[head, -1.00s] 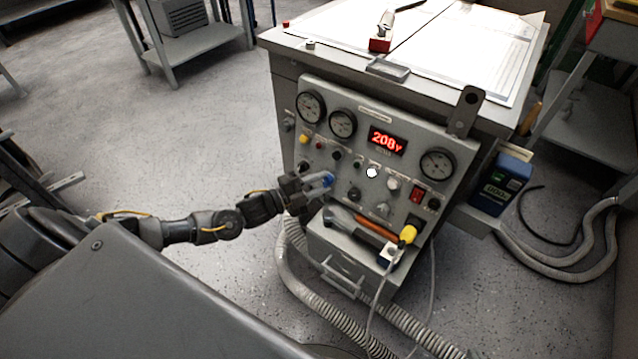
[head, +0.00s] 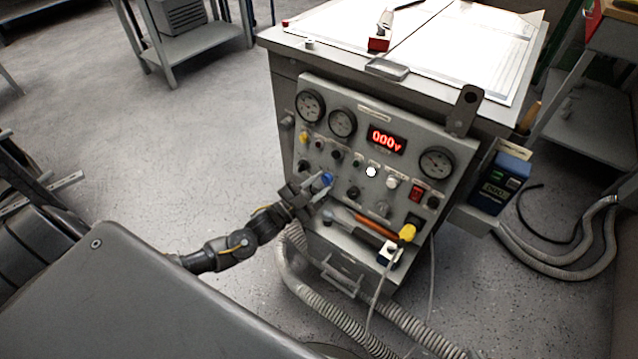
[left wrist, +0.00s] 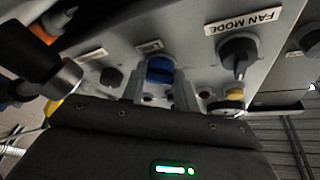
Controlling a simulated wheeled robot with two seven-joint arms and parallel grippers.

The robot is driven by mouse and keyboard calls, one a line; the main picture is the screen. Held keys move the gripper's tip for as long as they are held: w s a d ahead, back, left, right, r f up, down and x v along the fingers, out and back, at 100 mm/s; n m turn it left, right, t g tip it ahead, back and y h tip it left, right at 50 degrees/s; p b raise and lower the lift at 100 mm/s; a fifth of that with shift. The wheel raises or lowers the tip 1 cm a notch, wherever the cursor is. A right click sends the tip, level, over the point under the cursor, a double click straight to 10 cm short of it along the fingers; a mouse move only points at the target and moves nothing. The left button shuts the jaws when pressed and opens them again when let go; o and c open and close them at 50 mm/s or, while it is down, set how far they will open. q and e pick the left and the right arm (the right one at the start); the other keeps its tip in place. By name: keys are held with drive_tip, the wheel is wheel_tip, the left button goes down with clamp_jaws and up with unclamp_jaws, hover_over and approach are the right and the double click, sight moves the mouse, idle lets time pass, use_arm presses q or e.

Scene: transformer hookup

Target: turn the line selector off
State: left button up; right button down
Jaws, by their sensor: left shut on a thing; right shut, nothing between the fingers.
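The front panel (head: 400,192) of a grey cabinet carries a blue selector knob (head: 327,178) at its lower left. My left gripper (head: 318,188) is at this knob. In the left wrist view the blue knob (left wrist: 160,70) sits between the two fingers of my left gripper (left wrist: 160,88), shut on it. The small label above the knob is too blurred to read. The red display (head: 382,139) reads 000V. My right gripper is not in view.
Beside the blue knob is a black knob (left wrist: 238,55) labelled FAN MODE. An orange-handled tool (head: 375,223) and a yellow plug (head: 407,233) are low on the panel. Ribbed hoses (head: 320,300) lie on the floor. Open floor (head: 180,130) is at the left.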

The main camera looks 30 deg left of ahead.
use_arm(q)
drive_tip(key=shift+d+n+t+y, duration=0.1)
drive_tip(key=shift+n+t+y, duration=0.25)
drive_tip(key=shift+n, duration=0.55)
use_arm(e)
drive_tip(key=shift+s+d+f, duration=0.15)
drive_tip(key=shift+s+d, duration=0.1)
use_arm(q)
drive_tip(key=o, duration=1)
drive_tip(key=shift+c, duration=0.2)
use_arm(e)
drive_tip(key=shift+a, duration=0.1)
use_arm(q)
drive_tip(key=v, duration=1.1)
drive_tip(key=shift+p, duration=0.3)
use_arm(e)
drive_tip(key=shift+s+d+f+g+h, duration=0.15)
drive_tip(key=shift+s+d+f+g, duration=0.15)
drive_tip(key=shift+s+g, duration=0.15)
drive_tip(key=shift+s+d+f+g+h, duration=0.15)
drive_tip(key=shift+s+d+g, duration=0.2)
drive_tip(key=shift+s, duration=0.15)
use_arm(q)
drive_tip(key=shift+d+y, duration=0.15)
drive_tip(key=shift+y, duration=0.1)
use_arm(e)
drive_tip(key=shift+w+r, duration=0.1)
drive_tip(key=shift+w, duration=0.1)
